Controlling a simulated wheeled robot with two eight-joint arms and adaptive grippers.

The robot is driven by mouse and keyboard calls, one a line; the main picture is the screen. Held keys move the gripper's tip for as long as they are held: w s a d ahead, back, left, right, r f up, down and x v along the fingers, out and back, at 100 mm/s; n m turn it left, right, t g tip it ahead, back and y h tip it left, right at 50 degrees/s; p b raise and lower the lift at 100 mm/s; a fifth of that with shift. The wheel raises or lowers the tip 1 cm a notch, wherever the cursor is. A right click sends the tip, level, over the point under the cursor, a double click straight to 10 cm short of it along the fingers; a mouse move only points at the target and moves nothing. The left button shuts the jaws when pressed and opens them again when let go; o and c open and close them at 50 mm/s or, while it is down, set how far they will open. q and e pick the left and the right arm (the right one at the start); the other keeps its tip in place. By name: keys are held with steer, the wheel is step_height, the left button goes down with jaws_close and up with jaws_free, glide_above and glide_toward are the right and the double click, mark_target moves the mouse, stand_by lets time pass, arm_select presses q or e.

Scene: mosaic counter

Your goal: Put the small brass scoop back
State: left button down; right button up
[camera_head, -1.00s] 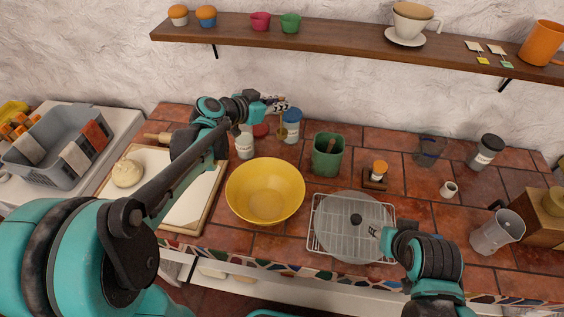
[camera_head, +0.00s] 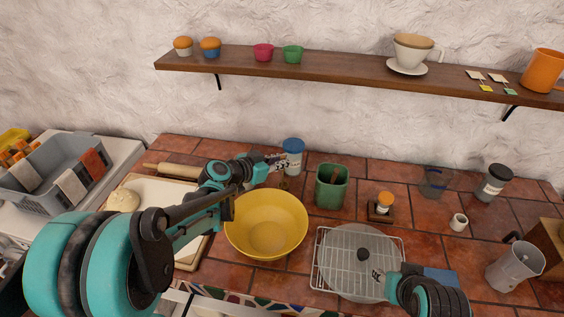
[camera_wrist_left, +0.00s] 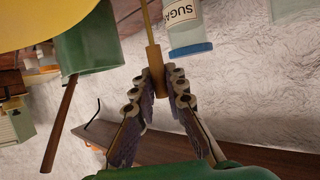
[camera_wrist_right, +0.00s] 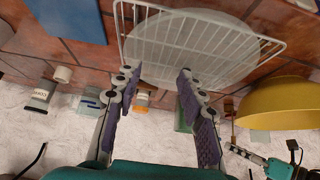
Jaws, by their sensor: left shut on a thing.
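The brass scoop (camera_wrist_left: 155,70) is upright in my left gripper (camera_wrist_left: 157,84), which is shut on its handle. In the head view, a bit of the scoop (camera_head: 284,184) shows below the left gripper (camera_head: 277,162), behind the yellow bowl (camera_head: 267,223). The scoop's bowl end is out of frame in the left wrist view. The sugar jar (camera_head: 293,155) with a blue lid stands just behind; it also shows in the left wrist view (camera_wrist_left: 185,20). My right gripper (camera_wrist_right: 158,80) is open and empty over the wire rack (camera_wrist_right: 190,45).
A green crock (camera_head: 330,190) holding a wooden utensil stands right of the left gripper. A small orange-topped jar (camera_head: 384,201), a glass (camera_head: 433,182) and a black-lidded jar (camera_head: 493,183) stand farther right. A wall shelf (camera_head: 345,70) overhangs the counter's back.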

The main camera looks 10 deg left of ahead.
arm_select(q)
steer(key=shift+f, duration=0.1)
steer(key=c, duration=1.6)
jaws_free()
steer(key=shift+o, duration=0.2)
steer(key=shift+s+a+r, duration=0.1)
steer(key=shift+a+r, duration=0.05)
steer(key=shift+r, duration=0.1)
arm_select(e)
steer(key=shift+r, duration=0.15)
arm_select(q)
steer(key=p+v, duration=0.4)
steer(key=v, duration=0.7)
steer(key=s+f+n+g+y, duration=0.2)
steer(key=s+n+y, duration=0.1)
steer(key=s, duration=0.7)
steer(key=s+d+f+n+g+y, duration=0.1)
steer(key=s+f+n+g+y, duration=0.1)
steer(key=s, duration=0.8)
steer(key=shift+d+f+n+y, duration=0.2)
steer(key=shift+f+n+y, duration=0.3)
steer(key=shift+n+y, duration=0.55)
arm_select(e)
step_height(320, 180, up, 4)
steer(key=shift+f, duration=0.25)
